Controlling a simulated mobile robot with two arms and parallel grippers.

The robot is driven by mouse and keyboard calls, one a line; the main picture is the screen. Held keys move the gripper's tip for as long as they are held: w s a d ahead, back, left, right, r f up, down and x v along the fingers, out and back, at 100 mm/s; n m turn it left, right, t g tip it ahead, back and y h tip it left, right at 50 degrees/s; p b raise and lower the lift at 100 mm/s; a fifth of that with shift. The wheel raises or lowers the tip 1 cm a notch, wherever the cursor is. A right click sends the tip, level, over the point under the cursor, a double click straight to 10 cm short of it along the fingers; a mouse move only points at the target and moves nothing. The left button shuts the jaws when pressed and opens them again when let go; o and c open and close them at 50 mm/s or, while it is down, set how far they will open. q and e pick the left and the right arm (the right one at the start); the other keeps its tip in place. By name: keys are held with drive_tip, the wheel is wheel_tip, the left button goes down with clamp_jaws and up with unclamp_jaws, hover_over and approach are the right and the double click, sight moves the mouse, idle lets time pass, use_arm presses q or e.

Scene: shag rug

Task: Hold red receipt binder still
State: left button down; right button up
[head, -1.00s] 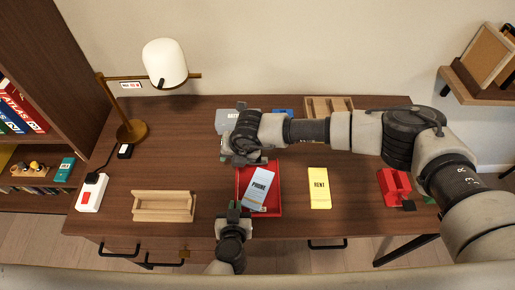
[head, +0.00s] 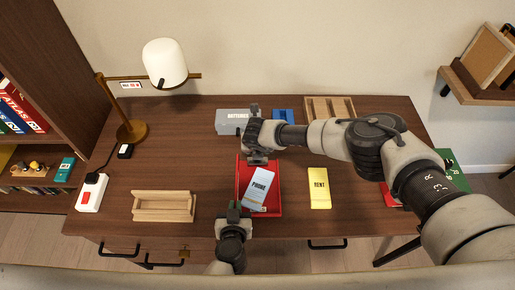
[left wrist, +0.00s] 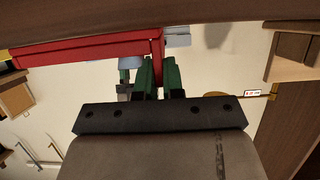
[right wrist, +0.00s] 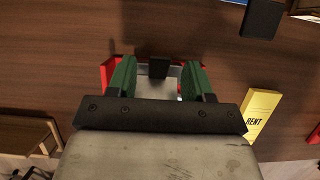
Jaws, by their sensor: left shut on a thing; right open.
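The red receipt binder (head: 272,208) lies open on the desk, with a white and blue PHONE slip (head: 260,186) in it. My left gripper (head: 233,212) is shut on the binder's near left edge. In the left wrist view the green fingers (left wrist: 158,76) close around the end of the red wall (left wrist: 90,46). My right gripper (head: 258,158) is open over the binder's far edge. In the right wrist view its green fingers (right wrist: 158,80) stand apart, with a black tab (right wrist: 158,67) between them. The fingers hide part of the binder there.
A yellow RENT slip (head: 319,188) lies right of the binder. A wooden tray (head: 163,207) is on the left, near a white and red switch box (head: 91,193). A grey BATTERIES box (head: 231,121) and a wooden organizer (head: 330,108) stand at the back. A lamp (head: 164,64) stands back left.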

drive_tip(key=shift+x, duration=1)
drive_tip(key=c, duration=0.9)
